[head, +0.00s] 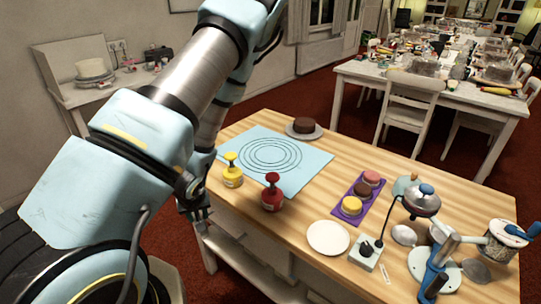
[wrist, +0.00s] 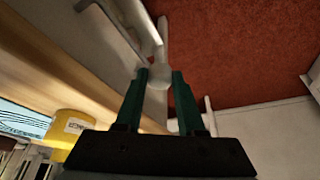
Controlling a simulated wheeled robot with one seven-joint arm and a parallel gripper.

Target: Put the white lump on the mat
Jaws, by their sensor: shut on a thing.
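A pale, rounded lump (wrist: 158,77) sits between my fingertips in the wrist view; it looks like the white lump. My gripper (wrist: 158,82) is shut on it. In the head view my gripper (head: 204,226) hangs beside the table's left edge, below the mat's near left corner, and I cannot make out the lump there. The light blue mat (head: 311,160) with dark concentric rings lies flat on the wooden table. Its middle is bare. A corner of the mat (wrist: 22,118) shows at the left of the wrist view.
A yellow pump bottle (head: 232,172) and a red one (head: 272,194) stand at the mat's near edge. A brown cake on a plate (head: 303,134) is beyond it. A purple tray (head: 352,218), a white plate (head: 328,239) and a blue-handled stand (head: 434,272) lie to the right.

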